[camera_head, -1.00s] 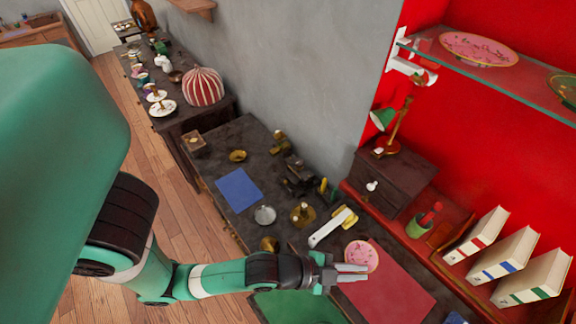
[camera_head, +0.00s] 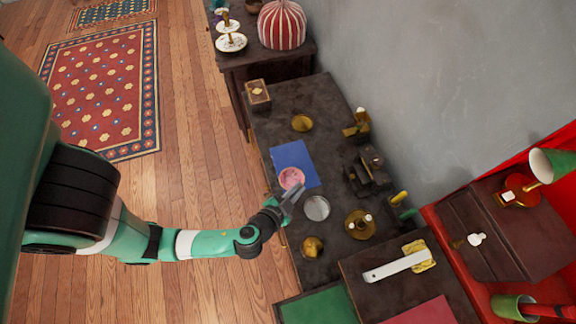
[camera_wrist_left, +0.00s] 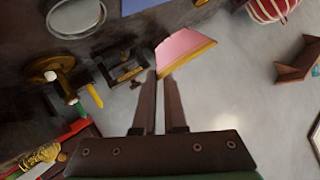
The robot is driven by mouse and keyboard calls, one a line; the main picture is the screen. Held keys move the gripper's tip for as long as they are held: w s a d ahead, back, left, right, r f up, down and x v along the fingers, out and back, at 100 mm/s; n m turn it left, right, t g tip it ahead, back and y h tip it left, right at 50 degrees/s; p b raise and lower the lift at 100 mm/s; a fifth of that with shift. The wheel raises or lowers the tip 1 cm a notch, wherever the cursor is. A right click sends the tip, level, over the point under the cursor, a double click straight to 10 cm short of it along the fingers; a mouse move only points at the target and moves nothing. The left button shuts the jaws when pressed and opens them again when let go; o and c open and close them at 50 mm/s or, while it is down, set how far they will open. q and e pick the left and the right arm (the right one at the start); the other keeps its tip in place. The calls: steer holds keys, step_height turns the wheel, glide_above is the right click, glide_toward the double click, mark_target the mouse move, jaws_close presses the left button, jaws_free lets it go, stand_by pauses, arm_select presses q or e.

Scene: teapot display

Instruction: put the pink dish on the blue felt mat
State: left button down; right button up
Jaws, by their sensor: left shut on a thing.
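The pink dish (camera_head: 291,177) is small and round, with a gold rim that shows in the left wrist view. My left gripper (camera_head: 294,192) is shut on its edge. In the head view the dish overlaps the near edge of the blue felt mat (camera_head: 289,154), which lies flat on the dark tabletop. I cannot tell how high the dish is above it. In the left wrist view the dish (camera_wrist_left: 186,48) sticks out tilted between the fingertips (camera_wrist_left: 163,76), and a strip of the blue mat (camera_wrist_left: 141,5) shows at the top. My right gripper is out of view.
A silver round dish (camera_head: 317,208) lies right of my left gripper. A brass candle holder (camera_head: 360,224), a brass bowl (camera_head: 312,247) and a dark metal device (camera_head: 368,170) stand nearby. A brass dish (camera_head: 302,123) lies beyond the mat.

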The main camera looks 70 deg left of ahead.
arm_select(q)
steer(key=shift+w+a+f, duration=0.1)
steer(key=shift+a+f, duration=0.15)
steer(key=shift+w+a+f+b, duration=0.3)
steer(key=shift+a+f+b, duration=0.25)
steer(key=shift+b, duration=0.6)
steer(key=w+a, duration=0.1)
steer(key=a, duration=0.1)
steer(key=w+a+f, duration=0.1)
steer(key=a, duration=0.1)
steer(key=w+a+f, duration=0.1)
steer(key=a, duration=0.1)
steer(key=shift+w+f, duration=0.1)
steer(key=shift+w, duration=0.15)
steer(key=b, duration=0.3)
glide_above(304, 173)
steer(key=f, duration=0.5)
steer(key=shift+s+d, duration=0.3)
steer(key=shift+d, duration=0.1)
steer(key=shift+w+a+f, duration=0.25)
steer(key=f+b, duration=0.1)
steer(key=f, duration=0.1)
steer(key=f+b, duration=0.1)
steer(key=f, duration=0.1)
steer(key=shift+w+a+b, duration=0.1)
steer(key=shift+a+b, duration=0.15)
steer(key=shift+b, duration=0.05)
steer(key=shift+r, duration=0.15)
steer(key=c, duration=1)
jaws_free()
